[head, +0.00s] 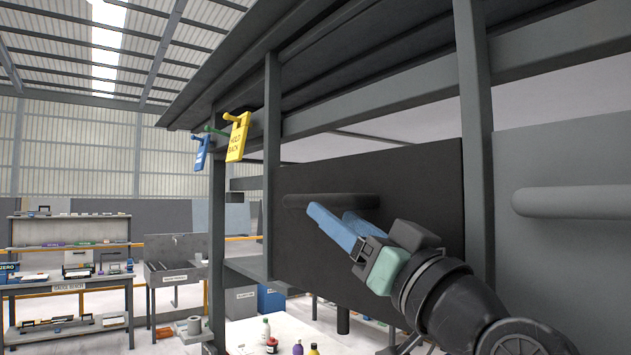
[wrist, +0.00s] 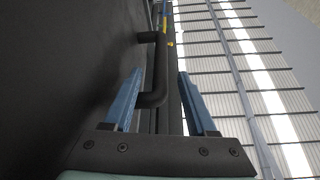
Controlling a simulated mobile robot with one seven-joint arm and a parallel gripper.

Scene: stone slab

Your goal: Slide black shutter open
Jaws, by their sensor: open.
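The black shutter (head: 390,175) is a flat dark panel set in a grey frame, and its face fills the left of the wrist view (wrist: 60,70). A black bar handle (head: 300,201) runs level across it in the head view. My gripper (head: 333,213) reaches in from the lower right, with its blue fingers at the handle and hiding part of it. In the wrist view my gripper (wrist: 160,72) is open, and the handle (wrist: 160,75) appears between the two fingers, closer to the left one. I cannot tell whether either finger touches it.
A grey panel (head: 570,240) with a grey bar handle (head: 575,201) is at the right, behind an upright post (head: 475,130). A yellow tag (head: 237,138) and a blue tag (head: 201,153) hang at the left. Bottles (head: 298,349) stand below the shutter. Workbenches are farther left.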

